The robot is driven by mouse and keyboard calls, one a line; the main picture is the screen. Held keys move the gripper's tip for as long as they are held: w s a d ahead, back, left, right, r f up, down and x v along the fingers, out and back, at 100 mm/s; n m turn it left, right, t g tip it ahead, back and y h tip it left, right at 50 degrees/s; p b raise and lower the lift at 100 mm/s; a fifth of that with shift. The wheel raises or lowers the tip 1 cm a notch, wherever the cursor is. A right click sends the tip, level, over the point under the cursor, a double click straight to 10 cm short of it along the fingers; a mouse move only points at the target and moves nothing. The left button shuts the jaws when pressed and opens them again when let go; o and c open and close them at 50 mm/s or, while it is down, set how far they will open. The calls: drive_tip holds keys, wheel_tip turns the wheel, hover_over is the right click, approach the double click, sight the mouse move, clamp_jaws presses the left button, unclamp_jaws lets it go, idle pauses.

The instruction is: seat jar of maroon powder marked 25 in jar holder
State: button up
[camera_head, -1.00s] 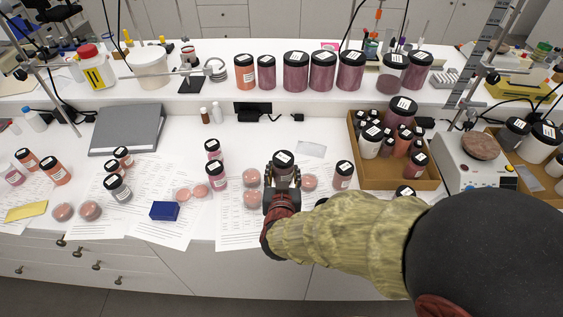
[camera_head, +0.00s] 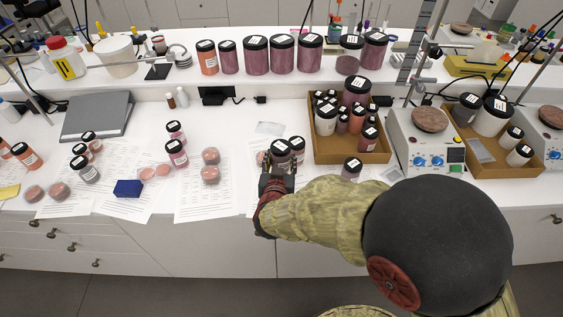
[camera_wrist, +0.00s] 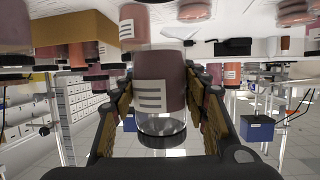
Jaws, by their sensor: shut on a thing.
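My gripper (camera_head: 277,170) is shut on a black-lidded jar of maroon powder (camera_head: 280,158), held upright over the front part of the bench. In the wrist view the jar (camera_wrist: 158,82) sits between both fingers, appearing upside down with its white label facing the camera. The number on it is too small to read. A tan open-topped box (camera_head: 316,149), which may be the jar holder, stands to the right of my gripper and holds several jars. In the head view, whether the held jar touches the bench is hidden by my gripper.
A jar (camera_head: 297,147) stands close to the right of the held one, and another (camera_head: 352,168) in front of the box. A white balance (camera_head: 434,157) stands right of the box. Large maroon jars (camera_head: 283,55) line the back shelf. Papers (camera_head: 205,195) lie left.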

idle(0.3)
drive_tip(key=shift+f+b, duration=2)
drive_tip(key=shift+f, duration=0.9)
drive_tip(key=shift+f+b, duration=0.6)
drive_tip(key=shift+f, duration=0.7)
drive_tip(key=o, duration=1.2)
drive_tip(key=shift+o, duration=0.7)
drive_tip(key=shift+s+a+r, duration=0.15)
drive_tip(key=shift+s+a, duration=0.05)
drive_tip(key=shift+s, duration=0.2)
drive_tip(key=v, duration=1.1)
drive_tip(key=shift+d, duration=0.15)
